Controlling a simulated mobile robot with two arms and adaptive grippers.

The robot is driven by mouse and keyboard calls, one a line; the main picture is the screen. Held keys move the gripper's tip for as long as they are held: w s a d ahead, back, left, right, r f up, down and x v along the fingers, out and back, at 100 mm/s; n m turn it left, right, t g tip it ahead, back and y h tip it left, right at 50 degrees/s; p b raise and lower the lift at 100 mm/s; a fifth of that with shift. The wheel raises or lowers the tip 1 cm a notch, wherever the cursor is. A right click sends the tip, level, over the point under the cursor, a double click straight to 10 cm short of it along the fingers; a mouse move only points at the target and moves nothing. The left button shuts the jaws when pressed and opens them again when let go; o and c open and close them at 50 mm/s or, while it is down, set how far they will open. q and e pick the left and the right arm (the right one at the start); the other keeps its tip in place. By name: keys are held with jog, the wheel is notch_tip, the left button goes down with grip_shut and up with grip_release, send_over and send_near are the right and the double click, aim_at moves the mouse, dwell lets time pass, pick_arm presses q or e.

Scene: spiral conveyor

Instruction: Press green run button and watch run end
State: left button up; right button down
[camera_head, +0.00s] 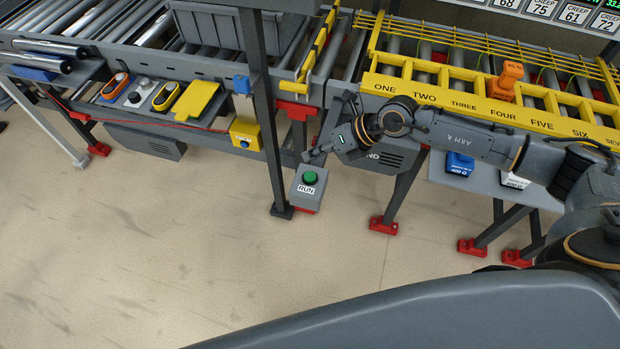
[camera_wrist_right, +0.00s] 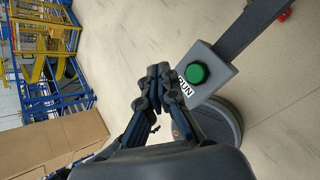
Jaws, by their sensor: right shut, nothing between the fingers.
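The green run button (camera_head: 310,178) sits on top of a small grey box (camera_head: 307,196) with a white RUN label, below the conveyor edge. My right gripper (camera_head: 308,157) is shut and empty, just above and beside the button in the head view. In the right wrist view the green button (camera_wrist_right: 197,73) shows to the right of the shut fingertips (camera_wrist_right: 158,72), which lie near the RUN label. A small gap shows between fingertips and button; contact cannot be made out. My left gripper is not in view.
A yellow numbered rail (camera_head: 480,106) with an orange piece (camera_head: 507,80) runs along the right. A grey bin (camera_head: 215,35) stands on the left conveyor. A yellow box (camera_head: 245,134) hangs left of the button. Dark posts stand close by; the floor in front is clear.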

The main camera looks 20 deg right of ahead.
jog(key=b, duration=0.3)
send_over(313, 176)
notch_tip(313, 176, down, 4)
jog(key=shift+f, duration=0.7)
jog(key=shift+f, duration=0.15)
dwell(0.5)
jog(key=shift+d+f+b, duration=0.1)
jog(key=shift+f+b, duration=0.15)
jog(key=shift+b, duration=0.15)
jog(key=shift+f+b, duration=0.3)
jog(key=shift+f, duration=0.2)
dwell(0.4)
jog(key=shift+s+r, duration=0.1)
jog(key=shift+r+p, duration=0.8)
